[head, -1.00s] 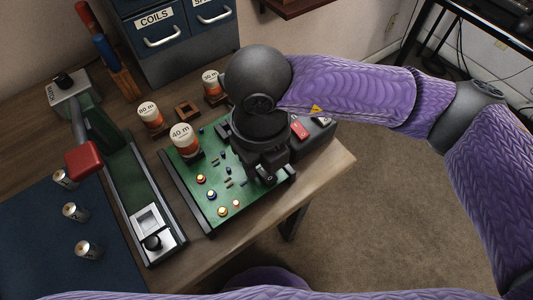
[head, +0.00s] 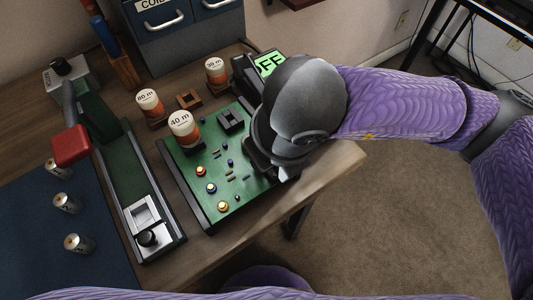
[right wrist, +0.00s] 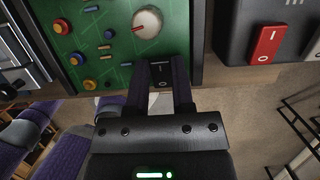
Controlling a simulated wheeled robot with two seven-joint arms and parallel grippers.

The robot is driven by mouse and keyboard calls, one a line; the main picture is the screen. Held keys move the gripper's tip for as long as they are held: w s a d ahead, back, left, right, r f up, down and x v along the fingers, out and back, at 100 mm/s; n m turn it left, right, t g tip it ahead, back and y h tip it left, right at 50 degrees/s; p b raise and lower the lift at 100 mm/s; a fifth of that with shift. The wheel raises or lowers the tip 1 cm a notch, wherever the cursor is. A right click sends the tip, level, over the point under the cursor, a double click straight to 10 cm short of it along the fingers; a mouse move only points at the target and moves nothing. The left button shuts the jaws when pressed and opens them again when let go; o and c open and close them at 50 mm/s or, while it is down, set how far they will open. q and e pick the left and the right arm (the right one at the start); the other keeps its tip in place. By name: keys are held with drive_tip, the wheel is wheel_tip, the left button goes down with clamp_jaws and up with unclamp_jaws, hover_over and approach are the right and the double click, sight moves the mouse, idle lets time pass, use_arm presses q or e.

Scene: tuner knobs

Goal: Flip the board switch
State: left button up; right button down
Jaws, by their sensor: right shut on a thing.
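The green circuit board (head: 200,211) lies on the wooden table, and it also shows in the right wrist view (right wrist: 70,30). In the right wrist view a small black board switch (right wrist: 161,74) with light markings sits at the board's edge, below a white round knob (right wrist: 147,24). My right gripper (right wrist: 162,66) has its two dark fingers on either side of this switch, shut on it. In the head view my right gripper (head: 275,160) covers the board's right side and hides the switch. My left gripper is not in view.
A black box with a red rocker switch (right wrist: 267,44) stands beside the board. A lit green display (head: 270,63) reads "FF", partly hidden. A red-handled lever (head: 72,146) is at left.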

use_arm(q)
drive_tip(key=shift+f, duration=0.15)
use_arm(e)
drive_tip(key=c, duration=0.9)
unclamp_jaws()
drive_tip(key=shift+o, duration=0.7)
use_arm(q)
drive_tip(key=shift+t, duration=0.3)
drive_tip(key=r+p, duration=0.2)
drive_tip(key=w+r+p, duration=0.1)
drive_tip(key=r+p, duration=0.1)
use_arm(e)
drive_tip(key=v, duration=1)
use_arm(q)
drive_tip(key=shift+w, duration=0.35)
use_arm(e)
drive_tip(key=shift+s, duration=0.1)
